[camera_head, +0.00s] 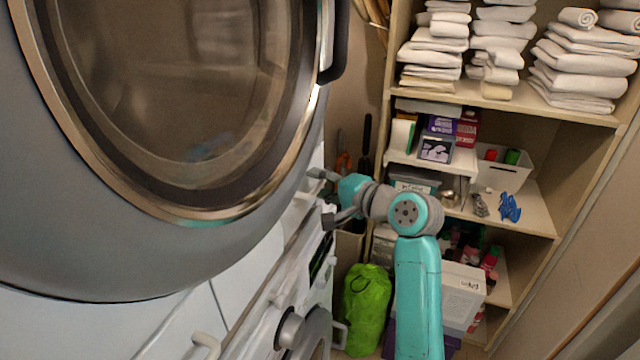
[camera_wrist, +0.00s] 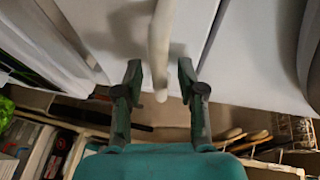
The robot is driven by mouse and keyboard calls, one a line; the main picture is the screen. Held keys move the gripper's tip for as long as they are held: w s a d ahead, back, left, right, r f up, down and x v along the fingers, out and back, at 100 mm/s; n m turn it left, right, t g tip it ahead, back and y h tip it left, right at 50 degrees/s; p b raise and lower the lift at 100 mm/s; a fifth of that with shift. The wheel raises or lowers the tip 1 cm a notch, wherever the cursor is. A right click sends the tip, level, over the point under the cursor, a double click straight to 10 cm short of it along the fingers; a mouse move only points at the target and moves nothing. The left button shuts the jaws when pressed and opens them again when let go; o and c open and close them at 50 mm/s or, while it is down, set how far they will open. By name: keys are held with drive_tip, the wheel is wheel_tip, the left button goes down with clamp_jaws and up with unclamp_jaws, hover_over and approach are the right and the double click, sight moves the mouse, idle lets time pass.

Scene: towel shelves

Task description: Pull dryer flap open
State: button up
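The big round dryer door (camera_head: 180,100) has dark glass and a metallic ring. It fills the upper left of the head view and looks closed, with a dark handle (camera_head: 338,45) on its right edge. My gripper (camera_head: 322,196) is below and right of the door, by the white front panels. In the wrist view, my gripper (camera_wrist: 160,72) is open, with one finger on each side of a white bar handle (camera_wrist: 159,45) on a white panel. Gaps show between both fingers and the handle. Which panel this handle belongs to is unclear in the head view.
Another white handle (camera_head: 206,343) sits on a lower white panel. Shelves (camera_head: 545,115) with folded towels (camera_head: 580,65) and boxes stand at the right. A round knob (camera_head: 289,328) sticks out below the panels.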

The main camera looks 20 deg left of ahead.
drive_tip(key=shift+a, duration=0.1)
clamp_jaws()
idle(0.3)
drive_tip(key=d+f+m+t+y, duration=0.2)
drive_tip(key=d+f+y, duration=0.3)
drive_tip(key=f, duration=0.7)
drive_tip(key=shift+d+m+t, duration=0.3)
drive_tip(key=shift+d+t, duration=0.1)
drive_tip(key=shift+d, duration=0.5)
drive_tip(key=shift+s+f, duration=0.1)
